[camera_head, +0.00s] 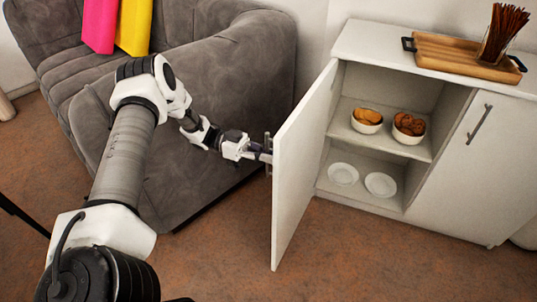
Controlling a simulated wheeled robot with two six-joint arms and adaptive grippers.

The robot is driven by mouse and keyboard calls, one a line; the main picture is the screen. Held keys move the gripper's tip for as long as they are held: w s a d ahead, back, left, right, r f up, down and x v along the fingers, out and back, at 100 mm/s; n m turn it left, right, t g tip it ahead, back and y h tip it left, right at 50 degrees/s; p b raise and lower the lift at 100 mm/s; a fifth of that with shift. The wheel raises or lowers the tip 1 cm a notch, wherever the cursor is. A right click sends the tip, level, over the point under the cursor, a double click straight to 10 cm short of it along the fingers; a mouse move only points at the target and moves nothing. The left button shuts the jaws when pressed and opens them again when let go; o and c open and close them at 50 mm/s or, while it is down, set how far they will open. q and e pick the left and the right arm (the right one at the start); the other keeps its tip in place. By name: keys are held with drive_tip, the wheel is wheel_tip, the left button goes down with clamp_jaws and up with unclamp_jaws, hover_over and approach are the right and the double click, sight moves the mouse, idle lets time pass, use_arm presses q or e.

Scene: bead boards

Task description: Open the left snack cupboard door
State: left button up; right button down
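The left snack cupboard door (301,160) is swung wide open, standing out from the white cupboard (385,48) with its outer face toward the sofa. Its dark handle (268,142) shows edge-on on that outer face. My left gripper (266,156) is at this handle, with its fingers close together and seeming to be shut on it; the fingertips are small and partly covered. The open compartment holds two bowls of snacks (367,120) (408,127) on the shelf and two white plates (343,174) (381,184) below. My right gripper is not in view.
The right cupboard door (475,170) is closed. A wooden tray (450,56) with a holder of brown sticks (500,38) stands on top. A grey sofa (235,85) with pink and yellow cloths is close behind my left arm. Brown floor in front of the cupboard is clear.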

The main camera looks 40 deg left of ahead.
use_arm(q)
drive_tip(key=shift+o, duration=1.3)
drive_tip(key=v, duration=1.2)
